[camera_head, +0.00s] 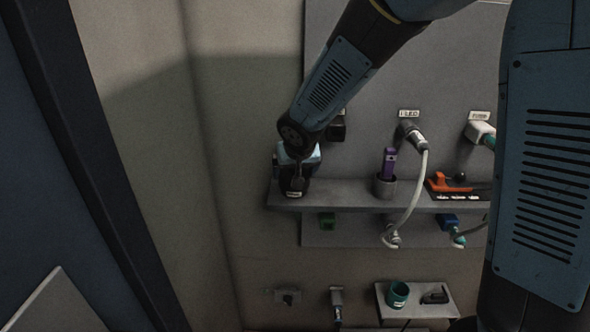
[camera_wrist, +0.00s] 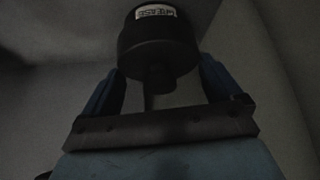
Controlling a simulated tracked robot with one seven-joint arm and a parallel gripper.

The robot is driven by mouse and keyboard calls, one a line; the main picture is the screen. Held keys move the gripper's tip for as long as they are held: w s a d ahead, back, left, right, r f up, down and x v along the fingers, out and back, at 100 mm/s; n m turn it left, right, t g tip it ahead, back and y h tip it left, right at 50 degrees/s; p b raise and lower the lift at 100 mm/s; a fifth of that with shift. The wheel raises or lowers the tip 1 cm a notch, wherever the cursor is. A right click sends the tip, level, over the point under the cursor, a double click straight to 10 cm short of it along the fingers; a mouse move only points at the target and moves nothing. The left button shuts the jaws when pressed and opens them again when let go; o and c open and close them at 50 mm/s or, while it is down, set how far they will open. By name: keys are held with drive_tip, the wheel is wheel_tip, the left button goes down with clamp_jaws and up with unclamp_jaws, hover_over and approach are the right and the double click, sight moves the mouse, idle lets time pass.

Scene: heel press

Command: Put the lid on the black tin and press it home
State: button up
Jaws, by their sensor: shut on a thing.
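The black tin (camera_head: 293,187) stands upright at the left end of the shelf, with a pale label low on its front. In the wrist view its label (camera_wrist: 155,12) reads GREASE. My gripper (camera_head: 298,162) is right over the tin, pointing down. In the wrist view my gripper (camera_wrist: 161,68) has its blue fingers on both sides of a dark round lid (camera_wrist: 160,50) with a knob facing me, and it is shut on this lid. The lid lines up with the tin. Dark shading hides the seam, so I cannot tell whether the lid is fully seated.
The grey shelf (camera_head: 340,194) also carries a cup (camera_head: 385,187) with a purple item and an orange tool (camera_head: 452,183) to the right. A cable (camera_head: 412,200) hangs before the shelf. A lower shelf holds a teal cup (camera_head: 397,294). The wall left of the tin is clear.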

idle(0.3)
drive_tip(key=o, duration=0.5)
drive_tip(key=shift+f, duration=0.1)
drive_tip(key=shift+c, duration=0.2)
drive_tip(key=shift+r, duration=3.6)
